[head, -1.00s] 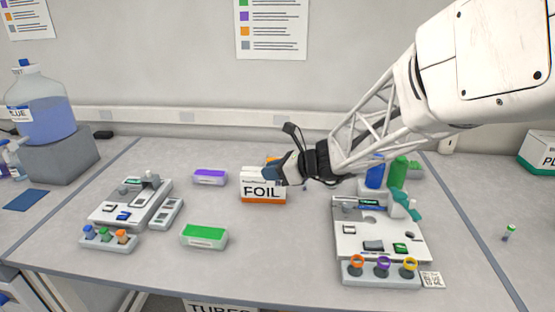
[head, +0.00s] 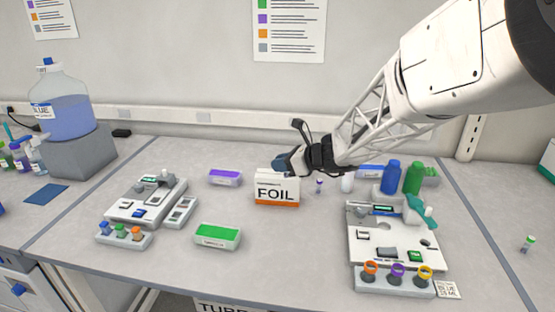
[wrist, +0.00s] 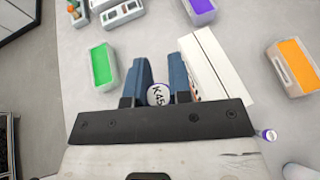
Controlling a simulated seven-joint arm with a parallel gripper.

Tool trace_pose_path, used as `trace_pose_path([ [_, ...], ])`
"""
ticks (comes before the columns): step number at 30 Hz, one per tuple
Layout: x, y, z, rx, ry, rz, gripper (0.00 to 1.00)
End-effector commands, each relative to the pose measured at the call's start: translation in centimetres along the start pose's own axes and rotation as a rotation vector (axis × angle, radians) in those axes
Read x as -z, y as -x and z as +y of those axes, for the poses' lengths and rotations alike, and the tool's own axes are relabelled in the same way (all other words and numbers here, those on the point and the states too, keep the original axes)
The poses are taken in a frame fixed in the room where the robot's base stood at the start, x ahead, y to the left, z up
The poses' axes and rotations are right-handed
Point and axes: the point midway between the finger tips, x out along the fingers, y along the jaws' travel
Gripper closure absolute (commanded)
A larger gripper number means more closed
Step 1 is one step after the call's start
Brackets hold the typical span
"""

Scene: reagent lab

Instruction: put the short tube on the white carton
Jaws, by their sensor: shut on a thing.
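My gripper (wrist: 160,70) is shut on a tube whose round white top, marked K45, faces the wrist camera. I take it as the short tube (wrist: 157,95); its length is hidden below that top. The white carton (head: 277,190) is marked FOIL and has an orange band along its bottom. It stands upright mid-table, and in the wrist view it lies just right of the fingers (wrist: 222,62). In the head view my gripper (head: 281,163) is at the carton's top edge, seemingly above or behind it. The held tube cannot be made out there.
Green (head: 217,236) and purple (head: 225,177) boxes lie left of the carton; an orange box (wrist: 295,66) shows in the wrist view. A small purple-topped tube (head: 319,186) stands right of the carton. Instruments (head: 147,201) (head: 393,239) stand at both sides.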

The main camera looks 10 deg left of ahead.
Motion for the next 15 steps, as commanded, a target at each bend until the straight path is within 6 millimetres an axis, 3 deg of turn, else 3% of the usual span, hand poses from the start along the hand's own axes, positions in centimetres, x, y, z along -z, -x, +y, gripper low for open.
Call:
trace_pose_path([
  [15, -1.0, -4.4, -5.5, -0.001, 0.001, 0.001, 1.00],
])
